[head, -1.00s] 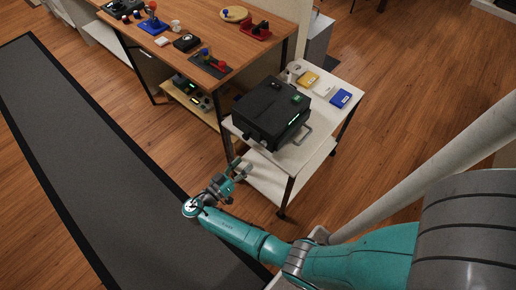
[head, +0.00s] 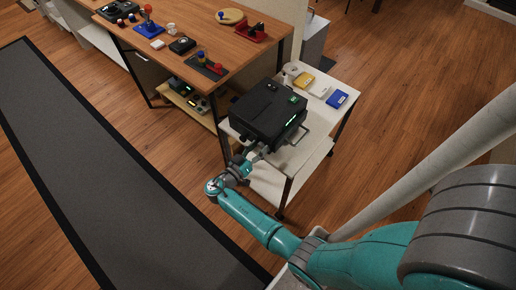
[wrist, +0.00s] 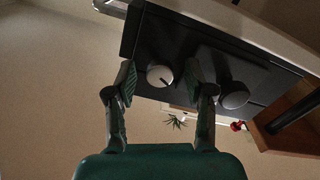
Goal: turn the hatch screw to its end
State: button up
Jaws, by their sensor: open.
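A black box (head: 268,112) sits on the white cart, its front towards my arm. In the wrist view its dark front face (wrist: 190,42) carries a pale round screw head (wrist: 159,76) with a dark line on it. A dark round knob (wrist: 234,94) sits to the right of it in that view. My gripper (wrist: 165,80) is open, its two fingers either side of the pale head in the picture. I cannot tell whether they touch it. In the head view my gripper (head: 253,155) is at the box's front, and hides the front knobs there.
The white cart (head: 292,158) also holds a yellow case (head: 303,79), a white one (head: 320,91) and a blue one (head: 337,99) behind the box. A metal handle stands at the box's right side. A wooden desk (head: 185,22) with several controls is to the left.

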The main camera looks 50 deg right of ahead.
grip_shut()
jog(key=shift+n, duration=0.3)
jog(key=n, duration=1)
jog(key=shift+n, duration=0.4)
jog(key=n, duration=0.5)
jog(key=shift+r, duration=0.1)
jog(key=n, duration=0.5)
jog(key=shift+n, duration=0.4)
